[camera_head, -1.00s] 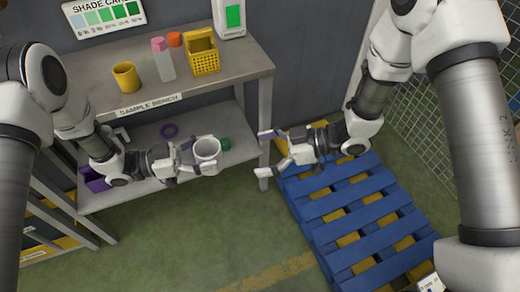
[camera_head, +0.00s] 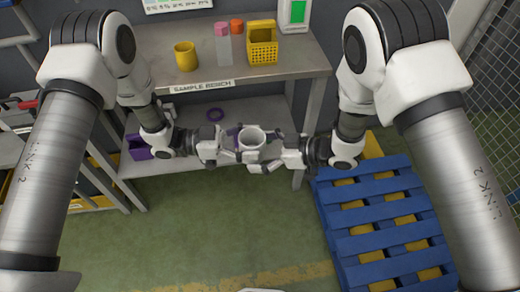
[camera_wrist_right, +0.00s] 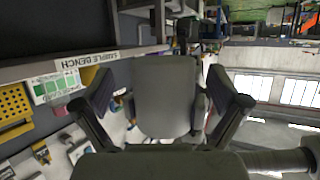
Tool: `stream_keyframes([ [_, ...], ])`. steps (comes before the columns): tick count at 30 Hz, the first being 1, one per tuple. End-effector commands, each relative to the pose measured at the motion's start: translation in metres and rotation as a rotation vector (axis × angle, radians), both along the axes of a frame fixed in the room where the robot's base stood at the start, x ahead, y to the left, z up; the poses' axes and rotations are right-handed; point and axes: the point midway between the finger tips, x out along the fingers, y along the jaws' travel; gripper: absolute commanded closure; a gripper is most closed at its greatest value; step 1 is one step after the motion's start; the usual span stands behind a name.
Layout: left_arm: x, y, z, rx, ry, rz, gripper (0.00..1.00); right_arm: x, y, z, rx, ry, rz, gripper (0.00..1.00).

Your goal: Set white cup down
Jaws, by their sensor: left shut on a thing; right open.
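The white cup (camera_head: 252,139) is upright in mid-air in front of the bench's lower shelf in the head view. My left gripper (camera_head: 231,148) comes from the left and is shut on it. My right gripper (camera_head: 255,153) comes from the right, open, with its fingers at either side of the cup. In the right wrist view, a pale grey shape that looks like the cup (camera_wrist_right: 165,95) fills the gap between the right fingers, with gaps beside it. Whether the right fingers touch it cannot be told. The grippers partly hide the cup's lower body.
The sample bench (camera_head: 290,75) holds a yellow cup (camera_head: 186,56), a bottle with a pink cap (camera_head: 223,45) and a yellow basket (camera_head: 262,42). A blue pallet (camera_head: 385,215) stands at right.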

Motion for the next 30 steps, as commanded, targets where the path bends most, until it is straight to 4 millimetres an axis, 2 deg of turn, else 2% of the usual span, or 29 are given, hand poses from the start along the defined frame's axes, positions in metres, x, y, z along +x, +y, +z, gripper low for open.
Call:
stream_keyframes([
  [1,0.000,0.000,0.000,0.000,0.000,0.000,0.63,0.000,0.000,0.000,0.000,0.000,0.000,0.06],
  [6,0.000,0.000,0.000,0.000,0.000,0.000,0.63,0.000,0.000,0.000,0.000,0.000,0.000,0.66],
  [9,-0.001,0.000,0.000,0.000,0.001,-0.002,0.63,0.001,0.000,0.000,0.000,-0.001,-0.001,0.66],
  [10,-0.001,0.000,0.000,0.000,0.001,-0.002,0.27,0.001,0.000,0.000,0.000,-0.002,-0.001,0.66],
  [12,-0.001,0.000,0.000,0.000,0.002,-0.002,0.05,0.001,0.000,0.000,0.000,-0.001,-0.002,0.66],
  [23,0.000,0.002,0.000,0.000,0.000,0.000,0.05,0.000,-0.001,0.000,0.000,0.000,-0.001,0.66],
  [26,0.000,0.012,0.000,-0.001,0.001,0.004,0.05,0.000,-0.001,0.000,0.000,0.000,0.000,0.66],
  [30,-0.002,0.043,0.001,-0.003,0.000,0.007,0.05,0.000,-0.001,0.000,0.000,0.000,0.000,0.66],
])
